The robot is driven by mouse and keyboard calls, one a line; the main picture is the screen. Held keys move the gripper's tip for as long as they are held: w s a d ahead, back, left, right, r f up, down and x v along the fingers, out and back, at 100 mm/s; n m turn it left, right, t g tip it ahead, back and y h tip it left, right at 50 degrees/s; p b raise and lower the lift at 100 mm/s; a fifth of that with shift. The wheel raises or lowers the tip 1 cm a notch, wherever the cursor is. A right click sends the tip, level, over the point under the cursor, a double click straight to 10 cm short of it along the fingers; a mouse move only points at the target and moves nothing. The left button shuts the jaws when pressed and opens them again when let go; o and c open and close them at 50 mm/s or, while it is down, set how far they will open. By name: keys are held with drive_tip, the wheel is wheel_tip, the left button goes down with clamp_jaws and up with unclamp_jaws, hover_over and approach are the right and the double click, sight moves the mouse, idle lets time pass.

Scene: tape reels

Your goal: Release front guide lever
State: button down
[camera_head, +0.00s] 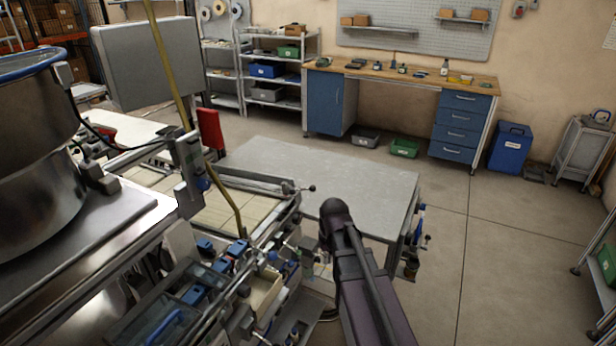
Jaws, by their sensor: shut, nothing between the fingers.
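A machine with guide rails (250,184) fills the left and lower left. A small lever with a dark knob (311,188) sticks out at the right end of its far rail. More small dark knobs and clamps (243,290) sit along its near side. I cannot tell which of these is the front guide lever. My dark arm rises from the bottom centre, and its elbow stands in front of the grey table. My gripper does not show, and part of the machine's right side is hidden behind my arm.
A grey metal table (350,185) adjoins the machine. A large steel bowl (35,150) stands at the left. A yellow post or tube (165,65) rises over the machine. A workbench (400,78) lines the back wall.

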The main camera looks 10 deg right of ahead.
sight(305, 189)
drive_tip(key=w+r+n+t+p, duration=0.1)
drive_tip(key=w+r+p, duration=0.3)
drive_tip(key=w, duration=0.7)
drive_tip(key=w+r+n+t+y+p, duration=0.1)
drive_tip(key=w+r+p, duration=0.2)
drive_tip(key=w, duration=0.9)
drive_tip(key=w+r+n+t+p, duration=0.1)
drive_tip(key=w+r+n+p, duration=0.1)
drive_tip(key=w+r+p, duration=0.2)
drive_tip(key=w+r, duration=0.3)
drive_tip(key=w, duration=0.5)
drive_tip(key=shift+w+p, duration=0.25)
drive_tip(key=shift+p, duration=0.05)
drive_tip(key=shift+f, duration=0.2)
drive_tip(key=b+x, duration=1)
drive_tip(key=shift+s+d+f, duration=0.1)
drive_tip(key=shift+s+d, duration=0.15)
drive_tip(key=shift+s, duration=0.35)
drive_tip(key=shift+s+d, duration=0.25)
drive_tip(key=shift+s, duration=0.35)
drive_tip(key=shift+s+d+f, duration=0.1)
drive_tip(key=shift+s+d, duration=0.15)
drive_tip(key=shift+s, duration=0.35)
